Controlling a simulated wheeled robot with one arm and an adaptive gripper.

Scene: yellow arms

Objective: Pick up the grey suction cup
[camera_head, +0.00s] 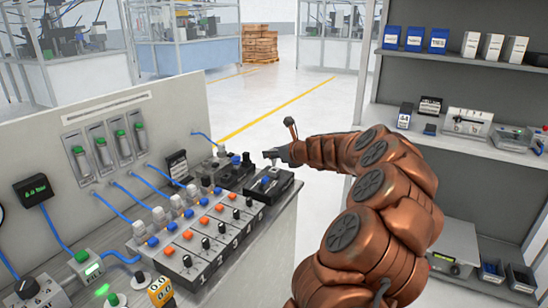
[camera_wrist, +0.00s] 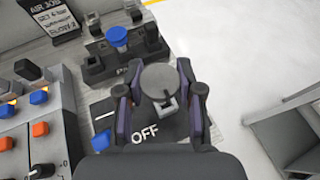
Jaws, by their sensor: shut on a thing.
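The grey suction cup (camera_wrist: 157,80) shows in the wrist view as a round grey disc with a small notched piece below it. My gripper (camera_wrist: 160,92) is shut on it, with one dark finger on each side. The cup is over a dark panel marked OFF (camera_wrist: 143,134); whether it touches the panel I cannot tell. In the head view my gripper (camera_head: 271,157) is above the far right end of the bench, at a black block (camera_head: 268,187). The cup is too small to make out there.
Rows of orange and blue buttons (camera_head: 187,234) fill the bench to the left. A shelf unit (camera_head: 455,68) with small boxes stands at right. Open floor (camera_head: 280,95) lies beyond the bench.

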